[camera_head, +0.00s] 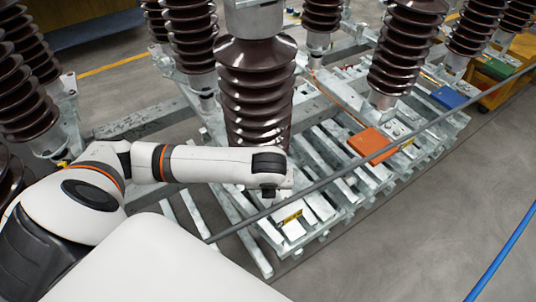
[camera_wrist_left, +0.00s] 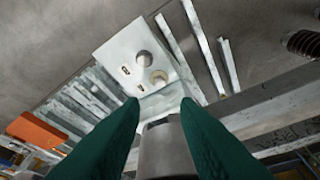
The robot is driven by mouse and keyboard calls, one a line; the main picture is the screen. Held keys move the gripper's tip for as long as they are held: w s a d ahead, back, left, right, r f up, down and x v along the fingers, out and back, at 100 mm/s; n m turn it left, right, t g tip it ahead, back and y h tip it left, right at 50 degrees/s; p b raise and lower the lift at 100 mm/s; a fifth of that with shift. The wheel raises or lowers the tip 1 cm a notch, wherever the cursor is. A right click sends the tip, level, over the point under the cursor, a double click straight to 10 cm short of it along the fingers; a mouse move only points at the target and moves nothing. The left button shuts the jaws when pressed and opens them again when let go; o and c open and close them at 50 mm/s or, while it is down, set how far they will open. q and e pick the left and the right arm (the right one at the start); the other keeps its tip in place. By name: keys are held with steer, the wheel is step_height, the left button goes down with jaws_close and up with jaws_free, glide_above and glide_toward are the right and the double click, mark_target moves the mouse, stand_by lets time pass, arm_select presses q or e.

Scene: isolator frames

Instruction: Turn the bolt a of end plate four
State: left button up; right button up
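My left gripper (camera_wrist_left: 160,103) shows as two green fingers spread apart in the left wrist view. A grey cylinder (camera_wrist_left: 166,150) shows in the gap between them; I cannot tell whether it touches the fingers. Beyond the fingertips is a pale plate (camera_wrist_left: 122,50) with two round features (camera_wrist_left: 142,58) and small dark slots. I cannot tell whether these are bolts or holes, or which one is bolt a. In the head view, the end of my left arm (camera_head: 268,190) is in front of a brown ribbed insulator, and its fingers cannot be made out. My right gripper is in neither view.
The tall ribbed insulator (camera_head: 258,85) stands close behind my left arm. A slatted metal frame (camera_head: 325,205) carries an orange box (camera_head: 370,142) and a blue box (camera_head: 448,97). A thin dark bar (camera_head: 345,172) crosses in front. Open floor (camera_head: 430,230) lies at right.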

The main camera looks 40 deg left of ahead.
arm_select(q)
steer(key=x, duration=1.1)
steer(key=shift+d+f, duration=0.1)
jaws_close()
